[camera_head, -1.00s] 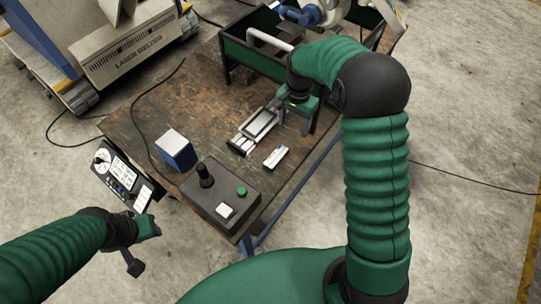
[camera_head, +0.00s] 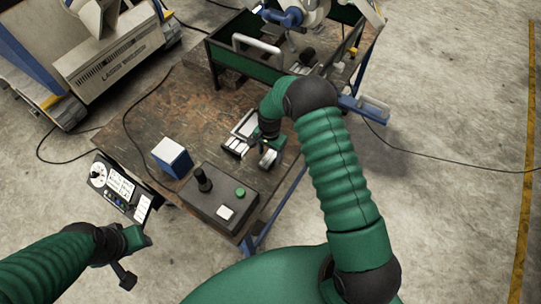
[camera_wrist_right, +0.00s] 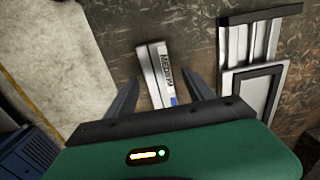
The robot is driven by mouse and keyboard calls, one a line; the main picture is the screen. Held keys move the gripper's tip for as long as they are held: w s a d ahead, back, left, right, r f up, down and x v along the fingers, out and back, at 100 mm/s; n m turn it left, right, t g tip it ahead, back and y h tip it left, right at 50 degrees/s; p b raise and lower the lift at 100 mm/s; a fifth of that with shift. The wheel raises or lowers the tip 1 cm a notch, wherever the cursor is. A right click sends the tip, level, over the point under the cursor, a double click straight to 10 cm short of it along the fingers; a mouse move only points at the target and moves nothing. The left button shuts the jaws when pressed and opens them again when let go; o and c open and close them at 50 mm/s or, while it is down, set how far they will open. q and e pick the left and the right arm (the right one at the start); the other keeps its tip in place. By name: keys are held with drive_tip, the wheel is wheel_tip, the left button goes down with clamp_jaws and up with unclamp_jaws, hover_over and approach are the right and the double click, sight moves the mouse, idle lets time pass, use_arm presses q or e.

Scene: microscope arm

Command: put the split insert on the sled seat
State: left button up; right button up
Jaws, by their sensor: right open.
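The split insert, a small pale block with dark lettering and a blue mark, lies on the worn table in the right wrist view (camera_wrist_right: 157,78). It also shows partly in the head view (camera_head: 268,158). My right gripper (camera_head: 265,150) is open above it. In the wrist view its fingers (camera_wrist_right: 160,88) stand on either side of the block, apart from it. The sled (camera_wrist_right: 232,95), a dark-framed pale plate with silver rails, lies right of the block. In the head view the sled (camera_head: 235,146) is partly hidden by my gripper. My left gripper (camera_head: 137,257) is off the table; its jaws are unclear.
A control box (camera_head: 218,207) with a joystick and a blue-and-white block (camera_head: 172,158) stand left of my right gripper. A green bin (camera_head: 228,62) stands at the table's back. A panel (camera_head: 120,190) is at the left edge. Bare table (camera_head: 165,110) lies at left.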

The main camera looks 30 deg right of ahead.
drive_tip(key=shift+w+a+f, duration=0.1)
drive_tip(key=shift+a+f, duration=0.05)
drive_tip(key=shift+a, duration=0.05)
drive_tip(key=shift+d+f, duration=0.1)
drive_tip(key=shift+d, duration=0.45)
drive_tip(key=c, duration=1)
drive_tip(key=shift+c, duration=1.4)
drive_tip(key=shift+a, duration=0.3)
clamp_jaws()
drive_tip(key=shift+d, duration=0.15)
